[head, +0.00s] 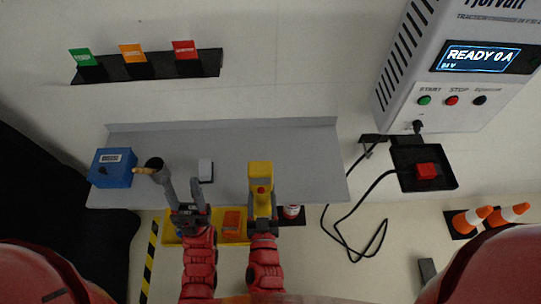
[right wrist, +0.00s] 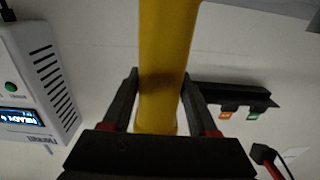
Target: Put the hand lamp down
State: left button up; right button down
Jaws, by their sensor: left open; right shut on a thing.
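The hand lamp (head: 260,171) is yellow with a small red spot, and shows in front of the grey shelf's right half in the head view. My right gripper (head: 262,214) is shut on its lower part. In the right wrist view the yellow lamp body (right wrist: 163,65) stands between the two dark fingers of my right gripper (right wrist: 158,95). Whether the lamp touches the shelf cannot be told. My left gripper (head: 182,184) is open, left of the lamp, with its fingers over the shelf.
The grey shelf (head: 300,160) has free room right of the lamp. A blue box (head: 112,168), a dark cup-like thing (head: 154,163) and a small white-topped block (head: 205,170) are at its left. A yellow tray (head: 234,238) is below. A black cable (head: 347,235) hangs at right.

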jog(key=w+f+b, duration=0.2)
jog(key=w+b, duration=0.4)
jog(key=w, duration=0.1)
jog(key=w+f+b, duration=0.2)
jog(key=w+b, duration=0.5)
jog(key=w, duration=0.1)
jog(key=shift+w+d+f, duration=0.15)
jog(key=shift+d+f, duration=0.25)
jog(key=shift+d, duration=0.05)
jog(key=shift+f+b, duration=0.1)
jog(key=shift+b, duration=0.25)
jog(key=shift+c, duration=0.9)
grip_release()
